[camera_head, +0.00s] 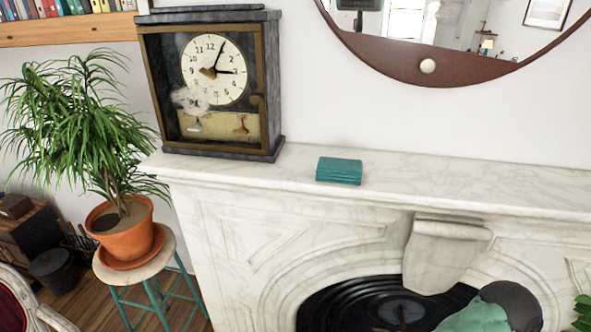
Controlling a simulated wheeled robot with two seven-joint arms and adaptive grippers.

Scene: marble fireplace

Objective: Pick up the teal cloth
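The teal cloth (339,171) lies folded into a small, flat, layered rectangle on the white marble mantel (450,192). It sits near the front edge of the mantel, to the right of the clock. Its top and front side show, and nothing covers it.
A dark mantel clock (211,85) stands left of the cloth. A round mirror (465,62) hangs above. The mantel right of the cloth is clear. A potted plant (122,235) stands on a stool at left. A rounded green-and-grey shape (482,315) shows low at right.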

